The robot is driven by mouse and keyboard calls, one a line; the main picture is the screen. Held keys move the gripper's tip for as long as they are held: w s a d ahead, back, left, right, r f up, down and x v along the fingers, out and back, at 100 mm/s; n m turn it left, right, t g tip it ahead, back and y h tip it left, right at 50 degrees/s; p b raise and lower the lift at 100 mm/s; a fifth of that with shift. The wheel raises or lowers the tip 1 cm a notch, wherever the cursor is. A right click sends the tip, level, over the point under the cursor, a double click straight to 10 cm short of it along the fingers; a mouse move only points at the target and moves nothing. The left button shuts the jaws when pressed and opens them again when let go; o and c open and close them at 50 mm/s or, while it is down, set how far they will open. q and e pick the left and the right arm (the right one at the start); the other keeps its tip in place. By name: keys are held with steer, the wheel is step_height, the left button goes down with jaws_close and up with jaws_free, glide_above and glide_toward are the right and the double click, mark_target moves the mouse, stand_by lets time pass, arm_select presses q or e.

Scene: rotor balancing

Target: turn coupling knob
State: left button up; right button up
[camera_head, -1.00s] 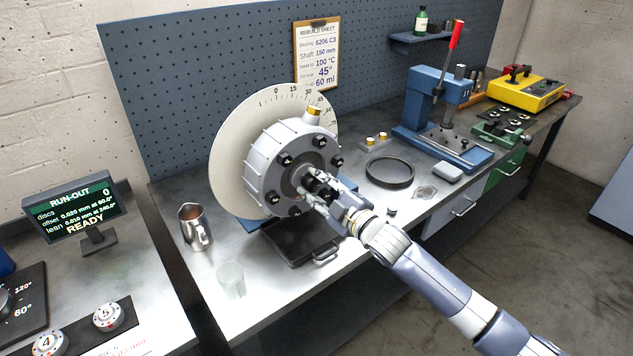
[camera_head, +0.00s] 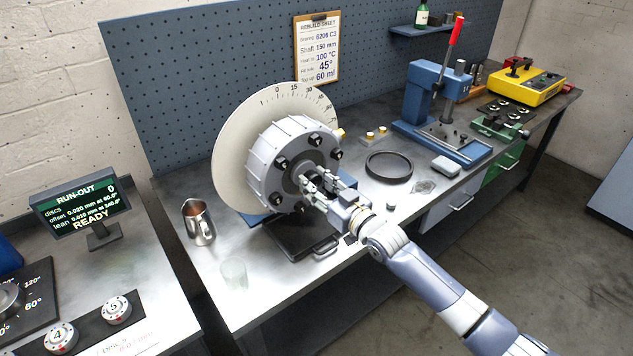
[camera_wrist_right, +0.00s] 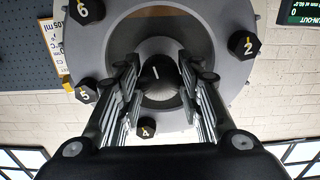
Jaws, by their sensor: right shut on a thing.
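The coupling (camera_head: 262,166) is a grey ribbed drum with several black knobs on its face, upright in front of a large pale dial disc (camera_head: 231,137) with degree marks. My right gripper (camera_head: 317,184) reaches to the lower right of the face and is shut on a black knob. In the right wrist view this knob (camera_wrist_right: 157,88), marked 1, sits between the fingers of the gripper. Other knobs marked 6, 5, 4 and 2 show around it. A brass plug (camera_head: 340,134) shows at the drum's right edge. My left gripper is out of view.
A dark tray (camera_head: 290,237) lies under the coupling. A steel jug (camera_head: 198,222) and a clear beaker (camera_head: 233,273) stand to its left. A black ring (camera_head: 389,169) and a blue press (camera_head: 425,95) are to the right. A run-out display (camera_head: 80,205) reads READY.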

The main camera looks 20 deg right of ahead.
steer(key=shift+m, duration=0.9)
steer(key=o, duration=1.1)
steer(key=shift+c, duration=0.2)
steer(key=shift+s, duration=0.1)
steer(key=v, duration=1.2)
